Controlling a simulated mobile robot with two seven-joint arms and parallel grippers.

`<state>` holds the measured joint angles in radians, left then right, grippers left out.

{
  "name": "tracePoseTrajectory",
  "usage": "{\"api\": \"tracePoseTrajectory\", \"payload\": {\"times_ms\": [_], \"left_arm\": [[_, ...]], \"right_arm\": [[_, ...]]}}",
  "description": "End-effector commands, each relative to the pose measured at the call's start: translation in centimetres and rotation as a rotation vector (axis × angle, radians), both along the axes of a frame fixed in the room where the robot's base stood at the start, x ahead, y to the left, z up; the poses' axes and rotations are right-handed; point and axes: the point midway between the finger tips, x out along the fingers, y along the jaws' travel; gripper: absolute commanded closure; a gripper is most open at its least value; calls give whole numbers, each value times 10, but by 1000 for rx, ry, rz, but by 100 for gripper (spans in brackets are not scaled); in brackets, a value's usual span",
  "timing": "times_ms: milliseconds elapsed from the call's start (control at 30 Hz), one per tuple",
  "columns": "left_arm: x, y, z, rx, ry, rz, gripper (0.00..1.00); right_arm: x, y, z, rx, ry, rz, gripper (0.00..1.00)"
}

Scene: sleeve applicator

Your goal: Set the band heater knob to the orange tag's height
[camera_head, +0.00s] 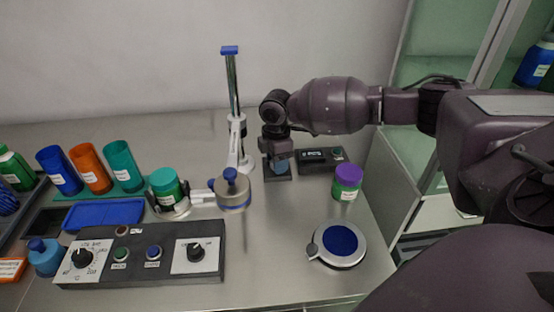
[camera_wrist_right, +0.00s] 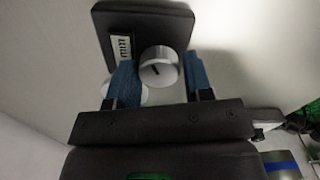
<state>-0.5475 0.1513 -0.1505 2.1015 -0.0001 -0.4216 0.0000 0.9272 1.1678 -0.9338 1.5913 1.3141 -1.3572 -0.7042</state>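My right gripper (camera_head: 279,163) reaches down over a small dark box (camera_head: 277,176) right of the upright post. In the right wrist view its two blue fingers (camera_wrist_right: 160,76) are apart, on either side of a pale round knob (camera_wrist_right: 158,68) with a dark pointer line. A narrow gap shows between the knob and the right finger; contact on the left cannot be told. The knob sits on a dark plate (camera_wrist_right: 160,22) with a white label. An orange piece with a white label (camera_head: 10,268) lies at the left edge; I cannot tell whether it is the tag. My left gripper is not in view.
A control panel (camera_head: 140,262) with two dials stands at front left. Blue, orange and teal cups (camera_head: 91,168) stand behind it. A purple-lidded jar (camera_head: 346,182) and a round blue-topped disc (camera_head: 340,243) stand on the right. The post (camera_head: 233,90) rises close left of my gripper.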

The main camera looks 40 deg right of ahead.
Motion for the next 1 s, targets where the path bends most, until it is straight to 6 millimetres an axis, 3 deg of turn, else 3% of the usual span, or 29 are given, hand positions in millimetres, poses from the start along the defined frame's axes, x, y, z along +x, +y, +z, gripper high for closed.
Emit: {"api": "tracePoseTrajectory", "payload": {"times_ms": [33,100,467,1000], "left_arm": [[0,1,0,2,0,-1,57],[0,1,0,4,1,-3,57],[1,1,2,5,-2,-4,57],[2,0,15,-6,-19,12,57]], "right_arm": [[0,0,0,0,0,0,45],[0,0,0,0,0,0,35],[1,0,6,0,-3,-1,35],[1,0,93,0,-5,-1,35]]}}
